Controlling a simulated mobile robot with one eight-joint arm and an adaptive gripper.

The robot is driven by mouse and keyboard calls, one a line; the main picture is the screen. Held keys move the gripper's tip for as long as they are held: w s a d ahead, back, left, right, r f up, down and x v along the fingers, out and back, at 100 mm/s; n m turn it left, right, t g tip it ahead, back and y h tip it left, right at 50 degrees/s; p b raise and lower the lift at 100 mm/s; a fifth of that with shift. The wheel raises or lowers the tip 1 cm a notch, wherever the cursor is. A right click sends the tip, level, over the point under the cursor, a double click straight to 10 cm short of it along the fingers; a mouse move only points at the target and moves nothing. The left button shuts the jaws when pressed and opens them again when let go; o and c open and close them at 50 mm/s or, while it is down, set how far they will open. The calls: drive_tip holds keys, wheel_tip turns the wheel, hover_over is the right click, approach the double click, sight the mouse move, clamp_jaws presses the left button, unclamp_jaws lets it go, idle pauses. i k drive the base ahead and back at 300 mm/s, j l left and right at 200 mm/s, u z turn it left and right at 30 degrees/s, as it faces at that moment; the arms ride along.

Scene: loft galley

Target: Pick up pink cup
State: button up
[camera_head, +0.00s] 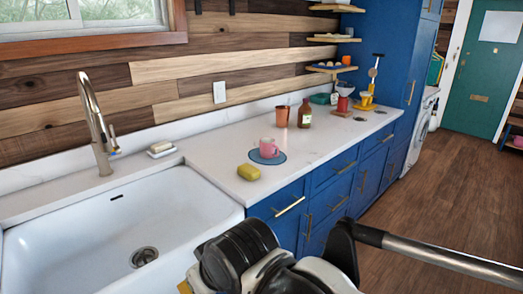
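The pink cup (269,146) stands upright on a round blue-grey coaster (281,158), on the white countertop (225,152) right of the sink. Its handle seems to point left. It appears empty-handed of any contact: nothing touches it except the coaster below. Parts of my arm show along the bottom edge, in front of the counter and well short of the cup. I cannot make out my gripper's fingers in this view.
A yellow sponge-like block (248,172) lies in front of the cup. A copper tumbler (282,116) and a brown bottle (304,114) stand behind it. The white sink (70,235) with a tall faucet (97,125) is at left. Blue cabinets (325,195) drop to open wooden floor.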

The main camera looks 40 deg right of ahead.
sight(267, 146)
drive_tip(key=z, duration=1.25)
drive_tip(key=i+z, duration=0.3)
drive_tip(key=z, duration=0.2)
drive_tip(key=i+j+z, duration=0.1)
drive_tip(key=i+z, duration=0.2)
drive_tip(key=z, duration=0.2)
